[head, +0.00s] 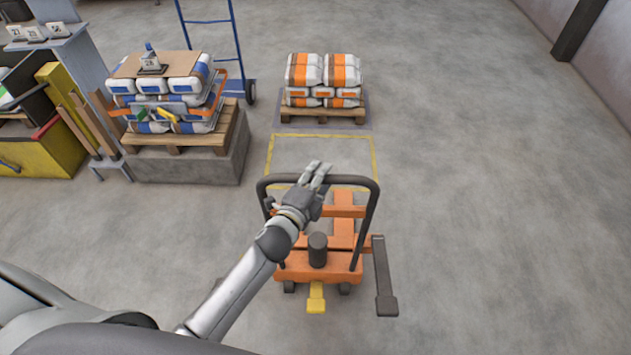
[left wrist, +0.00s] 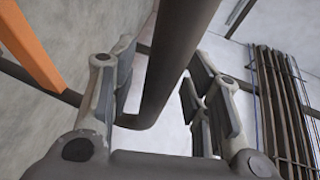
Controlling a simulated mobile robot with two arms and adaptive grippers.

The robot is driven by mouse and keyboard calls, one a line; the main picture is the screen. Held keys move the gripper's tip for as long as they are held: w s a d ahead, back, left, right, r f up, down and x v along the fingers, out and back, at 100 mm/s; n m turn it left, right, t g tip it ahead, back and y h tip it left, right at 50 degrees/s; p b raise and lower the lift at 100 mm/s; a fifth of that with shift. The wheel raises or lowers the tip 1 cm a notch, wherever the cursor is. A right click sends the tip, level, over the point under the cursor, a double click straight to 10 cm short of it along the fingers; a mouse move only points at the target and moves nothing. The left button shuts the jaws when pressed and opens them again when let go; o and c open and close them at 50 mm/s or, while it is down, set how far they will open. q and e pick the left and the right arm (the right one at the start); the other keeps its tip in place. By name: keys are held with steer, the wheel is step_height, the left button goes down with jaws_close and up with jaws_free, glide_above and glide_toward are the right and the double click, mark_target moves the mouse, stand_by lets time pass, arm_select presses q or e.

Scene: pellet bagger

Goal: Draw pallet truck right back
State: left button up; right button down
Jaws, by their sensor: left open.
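The orange pallet truck (head: 305,268) stands on the floor at the lower middle of the head view, its forks (head: 344,208) pointing away from me. A dark hoop handle (head: 366,215) rises over it. My left gripper (head: 318,170) is at the handle's top bar, left of its middle. In the left wrist view my left gripper (left wrist: 160,75) is open, and a dark handle bar (left wrist: 172,60) runs between its spread fingers. The fingers are not closed on the bar. Whether they touch it cannot be told. My right gripper is not in view.
A yellow floor outline (head: 322,136) lies beyond the truck. Behind it a pallet (head: 322,115) carries orange-and-white bags (head: 323,72). A loaded pallet (head: 180,136) on a grey block stands left, near a blue hand truck (head: 237,50). The floor right of the truck is clear.

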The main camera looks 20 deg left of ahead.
arm_select(q)
steer(key=v, duration=1.2)
steer(key=s+a+f+n+g+y, duration=0.3)
steer(key=s+a+n+g+y, duration=0.15)
steer(key=n, duration=0.55)
steer(key=s+d+f+n+g+h, duration=0.1)
steer(key=s+n+g, duration=0.25)
steer(key=s, duration=0.35)
steer(key=s+d+f+n+g+h, duration=0.1)
steer(key=s+n+g+h, duration=0.2)
steer(key=s, duration=0.4)
step_height(320, 180, down, 28)
steer(key=s+g+y+b, duration=0.1)
steer(key=s+g+b, duration=0.1)
steer(key=g, duration=0.1)
steer(key=s+a+f, duration=0.3)
steer(key=s+f, duration=1.3)
steer(key=shift+s+f+g+b, duration=0.2)
steer(key=shift+s+g+b, duration=0.05)
steer(key=shift+g+b, duration=0.15)
